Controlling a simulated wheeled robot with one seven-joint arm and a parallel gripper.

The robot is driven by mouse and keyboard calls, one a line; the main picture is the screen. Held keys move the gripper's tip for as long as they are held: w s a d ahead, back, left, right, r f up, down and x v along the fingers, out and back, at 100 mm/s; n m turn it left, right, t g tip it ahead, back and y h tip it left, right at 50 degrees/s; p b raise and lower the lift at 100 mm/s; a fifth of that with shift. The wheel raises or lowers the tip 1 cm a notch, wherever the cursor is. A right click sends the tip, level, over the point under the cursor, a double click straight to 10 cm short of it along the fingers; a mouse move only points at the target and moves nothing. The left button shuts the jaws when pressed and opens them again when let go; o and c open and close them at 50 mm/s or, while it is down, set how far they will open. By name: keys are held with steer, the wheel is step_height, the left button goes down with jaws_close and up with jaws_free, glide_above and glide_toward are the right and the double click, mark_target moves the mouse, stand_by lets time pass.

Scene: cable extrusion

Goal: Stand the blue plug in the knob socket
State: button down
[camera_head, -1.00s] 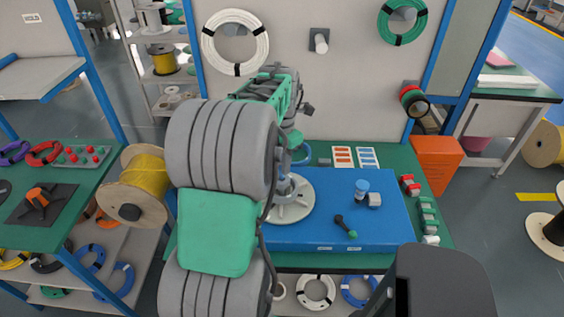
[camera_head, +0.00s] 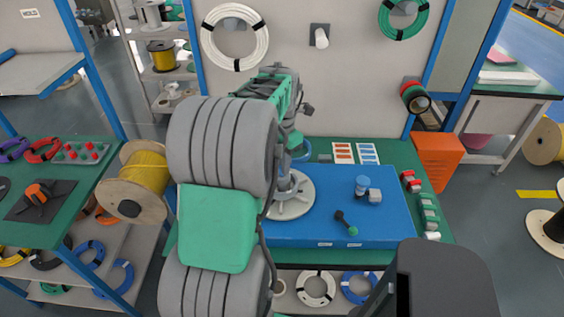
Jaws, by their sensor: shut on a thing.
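My gripper (camera_head: 285,178) is mostly hidden behind my large grey and green arm. Its lower end shows just right of the arm, above a pale spoked wheel (camera_head: 297,207) on the blue mat (camera_head: 290,233). It is shut on a small part that looks blue, mostly hidden; I cannot tell its full shape. I cannot make out a socket opening; the left part of the wheel is hidden by my arm.
A black tool with a green end (camera_head: 345,222) lies on the mat. Red and green parts (camera_head: 428,205) line the bench's right edge near an orange bin (camera_head: 437,160). Label cards (camera_head: 355,153) lie behind the mat. A yellow cable spool (camera_head: 145,180) stands at left. The mat's right front is bare.

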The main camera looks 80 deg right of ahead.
steer(key=shift+f, duration=0.1)
steer(key=c, duration=1.2)
jaws_free()
steer(key=shift+c, duration=0.2)
step_height(320, 180, up, 8)
steer(key=p, duration=0.6)
